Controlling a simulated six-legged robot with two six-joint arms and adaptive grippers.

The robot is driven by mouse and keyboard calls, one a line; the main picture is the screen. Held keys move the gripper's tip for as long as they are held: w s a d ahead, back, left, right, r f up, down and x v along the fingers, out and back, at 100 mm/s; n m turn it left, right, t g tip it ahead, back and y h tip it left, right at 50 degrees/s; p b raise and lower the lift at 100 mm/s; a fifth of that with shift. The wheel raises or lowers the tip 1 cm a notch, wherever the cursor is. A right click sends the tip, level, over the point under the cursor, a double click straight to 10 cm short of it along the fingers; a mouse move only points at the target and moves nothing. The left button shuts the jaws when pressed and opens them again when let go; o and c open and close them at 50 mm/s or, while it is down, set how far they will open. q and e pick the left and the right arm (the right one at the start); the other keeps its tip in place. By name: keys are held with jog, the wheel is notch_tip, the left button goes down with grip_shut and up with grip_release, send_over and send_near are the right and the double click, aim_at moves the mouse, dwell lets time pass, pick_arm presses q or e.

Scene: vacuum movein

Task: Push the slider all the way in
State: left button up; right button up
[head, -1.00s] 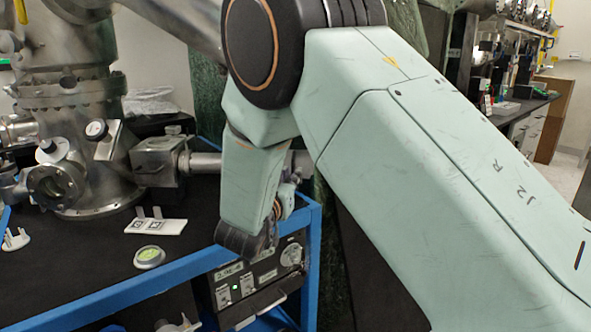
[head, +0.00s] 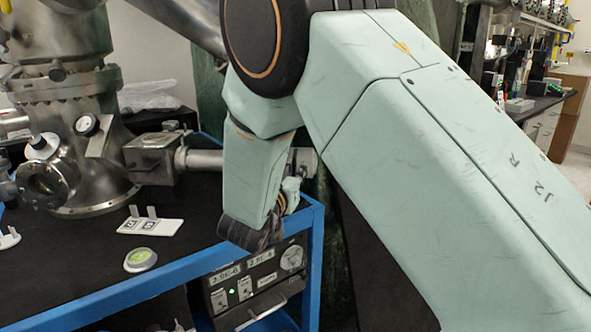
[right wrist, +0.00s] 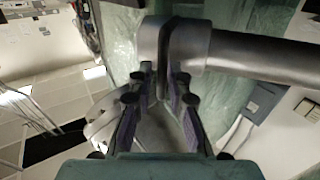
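A metal tube (right wrist: 260,50) with a thick grey collar (right wrist: 156,42) crosses the top of the right wrist view; I take this for the slider. In the head view, a horizontal metal tube (head: 204,160) leaves the vacuum chamber (head: 75,135) and runs behind my right arm. My right gripper (right wrist: 163,72) has its two fingers apart, with the tips just below the collar in that view. I cannot tell whether they touch it. My left gripper is in no view.
A blue frame (head: 180,275) edges the black tabletop. A white bracket plate (head: 150,226) and a round green-topped disc (head: 140,259) lie on it. A black control box (head: 258,280) sits below the frame's corner. A side bench (head: 535,105) stands at the far right.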

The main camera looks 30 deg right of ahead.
jog(key=shift+a, duration=0.1)
grip_shut()
jog(key=shift+w+f, duration=0.1)
jog(key=shift+w, duration=0.05)
dwell(0.4)
